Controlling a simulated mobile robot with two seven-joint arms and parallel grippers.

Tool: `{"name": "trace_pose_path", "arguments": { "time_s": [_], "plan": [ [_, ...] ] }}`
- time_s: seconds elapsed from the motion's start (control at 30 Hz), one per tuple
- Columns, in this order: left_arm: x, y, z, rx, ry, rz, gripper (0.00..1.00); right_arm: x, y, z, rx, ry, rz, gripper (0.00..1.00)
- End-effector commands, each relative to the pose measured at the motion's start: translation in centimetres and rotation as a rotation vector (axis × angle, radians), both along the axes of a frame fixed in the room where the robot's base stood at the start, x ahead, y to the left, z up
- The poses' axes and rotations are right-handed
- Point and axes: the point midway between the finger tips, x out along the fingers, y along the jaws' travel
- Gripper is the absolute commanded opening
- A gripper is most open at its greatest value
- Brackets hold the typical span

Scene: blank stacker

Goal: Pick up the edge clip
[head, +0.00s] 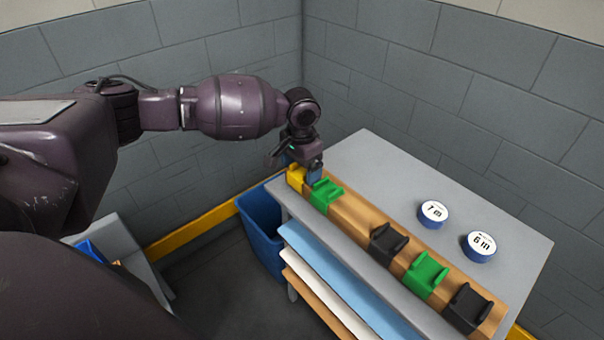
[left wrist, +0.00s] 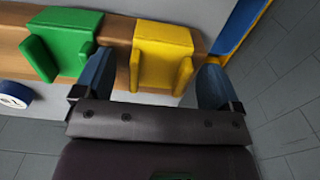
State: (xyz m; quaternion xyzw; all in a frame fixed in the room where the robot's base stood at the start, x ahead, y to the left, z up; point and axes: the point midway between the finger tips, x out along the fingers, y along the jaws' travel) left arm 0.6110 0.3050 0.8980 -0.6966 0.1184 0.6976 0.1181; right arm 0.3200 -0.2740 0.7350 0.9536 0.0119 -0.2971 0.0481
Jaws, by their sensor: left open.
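Several edge clips sit along a wooden strip (head: 358,216) on the grey table. A yellow clip (head: 295,178) is at the strip's far left end, and it also shows in the left wrist view (left wrist: 162,55). A green clip (head: 325,194) is beside it, also in the left wrist view (left wrist: 65,40). Further along are a black clip (head: 388,243), another green clip (head: 427,274) and another black clip (head: 468,307). My left gripper (left wrist: 155,85) is open, with its blue fingers on either side of the yellow clip. Contact cannot be told. My right gripper is not in view.
Two round blue-and-white rolls, marked 7 m (head: 433,214) and 6 m (head: 479,246), rest on the grey table (head: 375,160). Coloured sheets (head: 335,275) lie below the tabletop. A blue bin (head: 262,225) stands at the table's left. Block walls close the corner behind.

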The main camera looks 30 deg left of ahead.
Motion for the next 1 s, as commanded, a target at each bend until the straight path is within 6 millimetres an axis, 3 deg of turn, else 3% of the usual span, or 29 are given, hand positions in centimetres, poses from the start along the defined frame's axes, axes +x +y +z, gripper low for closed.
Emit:
{"name": "trace_pose_path", "arguments": {
  "time_s": [0.07,0.4,0.77,1.0],
  "plan": [
    [0.0,0.0,0.1,0.0,-0.001,0.0,0.89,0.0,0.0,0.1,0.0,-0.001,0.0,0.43],
    [0.0,0.0,0.1,0.0,-0.001,0.0,0.39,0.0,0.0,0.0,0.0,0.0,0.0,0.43],
    [0.1,0.0,1.0,0.0,-0.003,0.0,0.38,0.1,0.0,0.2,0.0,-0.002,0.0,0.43],
    [0.1,0.0,5.4,-0.001,-0.008,0.0,0.38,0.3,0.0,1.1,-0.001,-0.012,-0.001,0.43]
  ]
}}
